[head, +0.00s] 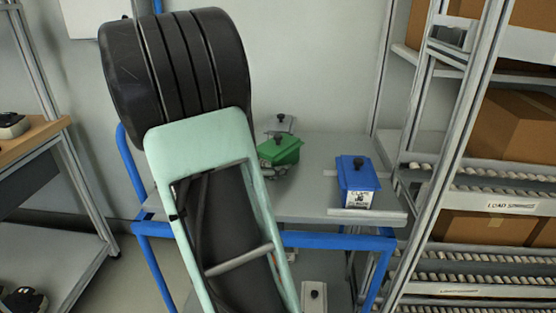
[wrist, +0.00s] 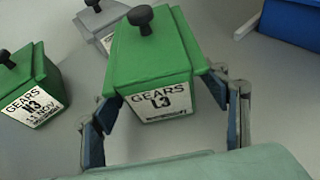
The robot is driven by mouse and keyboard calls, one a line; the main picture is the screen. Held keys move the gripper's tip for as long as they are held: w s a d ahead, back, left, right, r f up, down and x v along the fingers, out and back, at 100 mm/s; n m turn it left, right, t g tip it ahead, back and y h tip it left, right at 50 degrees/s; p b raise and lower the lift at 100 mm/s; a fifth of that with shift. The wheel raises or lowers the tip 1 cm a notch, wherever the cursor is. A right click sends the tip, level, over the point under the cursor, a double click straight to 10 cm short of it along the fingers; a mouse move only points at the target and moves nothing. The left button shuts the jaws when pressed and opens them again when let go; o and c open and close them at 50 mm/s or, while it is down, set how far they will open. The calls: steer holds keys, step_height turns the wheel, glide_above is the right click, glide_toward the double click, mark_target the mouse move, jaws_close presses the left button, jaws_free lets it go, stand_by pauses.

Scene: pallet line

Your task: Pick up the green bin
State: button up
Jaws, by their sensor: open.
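A green bin (wrist: 150,70) with a black knob on its lid and a white "GEARS" label faces the wrist camera. My gripper (wrist: 163,90) is open, with one finger on each side of this bin; I cannot tell whether they touch it. A second green bin (wrist: 35,85), also labelled "GEARS", is at the left in the wrist view. In the head view one green bin (head: 280,151) shows on the grey cart top, partly hidden by my arm.
A blue bin (head: 357,183) stands on the right of the cart top (head: 315,190); a grey bin (wrist: 102,22) is behind the green one. Another grey bin (head: 313,296) is on the lower shelf. A roller rack with cardboard boxes (head: 515,133) stands at right, a wooden-topped bench (head: 35,142) at left.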

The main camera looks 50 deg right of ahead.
steer(key=c, duration=1.2)
steer(key=shift+r, duration=0.1)
steer(key=shift+c, duration=1.1)
steer(key=shift+r, duration=0.1)
